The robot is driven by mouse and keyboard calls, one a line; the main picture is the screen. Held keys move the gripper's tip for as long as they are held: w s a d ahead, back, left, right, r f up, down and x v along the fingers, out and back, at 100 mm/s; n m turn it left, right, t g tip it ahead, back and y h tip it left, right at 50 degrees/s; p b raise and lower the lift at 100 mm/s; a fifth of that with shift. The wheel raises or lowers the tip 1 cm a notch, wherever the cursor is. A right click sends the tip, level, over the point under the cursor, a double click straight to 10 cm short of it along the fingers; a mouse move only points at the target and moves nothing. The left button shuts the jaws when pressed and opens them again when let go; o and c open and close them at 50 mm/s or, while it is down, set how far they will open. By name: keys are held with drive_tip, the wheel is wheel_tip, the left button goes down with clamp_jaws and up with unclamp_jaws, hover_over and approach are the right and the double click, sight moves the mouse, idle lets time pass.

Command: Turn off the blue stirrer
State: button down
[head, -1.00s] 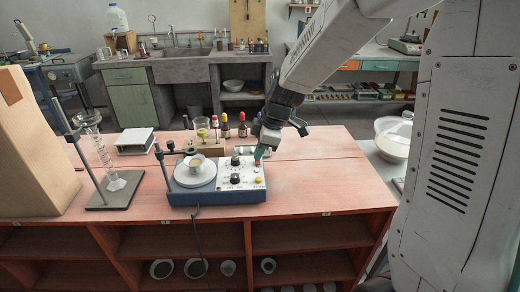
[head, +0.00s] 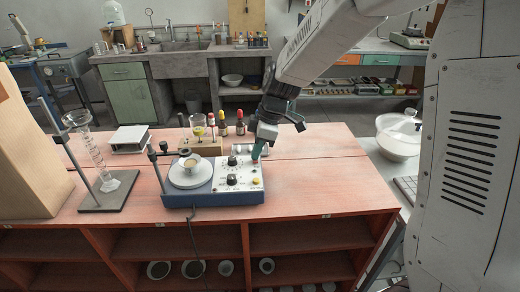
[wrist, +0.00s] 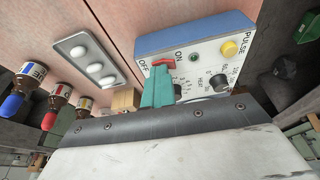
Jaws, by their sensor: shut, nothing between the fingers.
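In the wrist view, the stirrer's panel (wrist: 212,72) shows a red rocker switch (wrist: 163,62) between the OFF and ON labels, a green lamp (wrist: 194,58) and a yellow PULSE button (wrist: 229,48). My gripper (head: 256,157) is shut and empty, its teal fingertips at the switch. They also show in the wrist view (wrist: 160,72). I cannot tell whether they touch it or which way it is set.
Dropper bottles (head: 223,125) stand behind the stirrer, with a grey tray (wrist: 88,58) of white pieces nearby. A glass column on a stand (head: 109,195) is at the left. The bench right of the stirrer (head: 320,180) is clear.

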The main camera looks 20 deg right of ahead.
drive_tip(key=shift+s+a+f, duration=0.1)
drive_tip(key=shift+s+f, duration=0.05)
drive_tip(key=shift+s, duration=0.35)
drive_tip(key=shift+s+a+f, duration=0.1)
drive_tip(key=shift+s+f, duration=0.05)
drive_tip(key=shift+s, duration=0.3)
drive_tip(key=a+v, duration=0.1)
drive_tip(key=v, duration=1.3)
drive_tip(key=shift+s+a+r, duration=0.25)
drive_tip(key=shift+s+r, duration=0.05)
drive_tip(key=shift+r, duration=0.05)
drive_tip(key=shift+s+d+r+t+h, duration=0.1)
drive_tip(key=shift+s+t+h, duration=0.2)
drive_tip(key=shift+s+t, duration=0.45)
drive_tip(key=shift+w, duration=0.1)
